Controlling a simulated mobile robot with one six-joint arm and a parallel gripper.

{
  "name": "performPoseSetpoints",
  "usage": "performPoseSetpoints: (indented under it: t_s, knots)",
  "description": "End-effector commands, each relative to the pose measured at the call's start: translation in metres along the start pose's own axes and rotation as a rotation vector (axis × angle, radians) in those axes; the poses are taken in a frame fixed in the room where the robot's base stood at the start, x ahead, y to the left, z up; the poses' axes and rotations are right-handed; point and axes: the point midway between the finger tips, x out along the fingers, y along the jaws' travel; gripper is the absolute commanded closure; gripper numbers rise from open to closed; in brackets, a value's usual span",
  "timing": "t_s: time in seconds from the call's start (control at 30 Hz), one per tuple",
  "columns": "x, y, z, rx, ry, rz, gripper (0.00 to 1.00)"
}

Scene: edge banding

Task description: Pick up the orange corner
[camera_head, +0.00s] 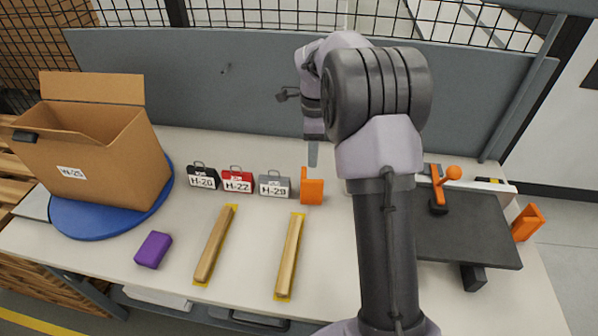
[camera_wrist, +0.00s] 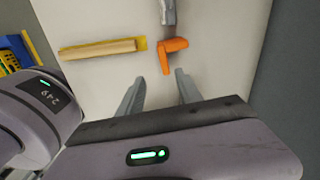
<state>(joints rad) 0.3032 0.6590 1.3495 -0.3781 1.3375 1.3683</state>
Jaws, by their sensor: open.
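The orange corner (camera_head: 312,189) stands on the white table, just right of the grey H-29 tag holder. In the wrist view the orange corner (camera_wrist: 170,52) shows as an L-shaped piece ahead of the fingertips, a little right of midway between them. My gripper (camera_wrist: 159,80) is open and empty, with both grey fingers apart and a gap between them and the corner. In the head view one finger of my gripper (camera_head: 313,155) shows just above and behind the corner; my arm hides the rest. A second orange corner-like piece (camera_head: 527,222) is at the table's far right.
Black H-26 (camera_head: 203,178), red H-27 (camera_head: 238,181) and grey H-29 (camera_head: 274,186) holders stand in a row left of the corner. Two wooden strips (camera_head: 215,245) lie in front. A cardboard box (camera_head: 95,150), purple block (camera_head: 153,250) and dark clamp plate (camera_head: 465,240) flank them. A grey panel (camera_head: 200,85) rises behind.

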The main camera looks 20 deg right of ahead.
Motion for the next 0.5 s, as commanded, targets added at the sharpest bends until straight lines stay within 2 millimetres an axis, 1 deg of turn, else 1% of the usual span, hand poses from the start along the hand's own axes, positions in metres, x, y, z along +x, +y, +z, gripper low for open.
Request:
performPoseSetpoints:
  t_s: [0.03, 0.1, 0.2, 0.3, 0.5]
  knots:
    - [0.022, 0.001, 0.000, -0.001, 0.000, 0.004, 0.58]
    - [0.045, 0.001, 0.000, -0.001, 0.000, 0.004, 0.58]
    - [0.075, 0.001, 0.000, -0.003, 0.000, 0.003, 0.58]
    - [0.096, 0.001, 0.000, -0.003, -0.001, 0.003, 0.58]
    - [0.114, -0.001, 0.000, -0.004, -0.001, 0.001, 0.58]
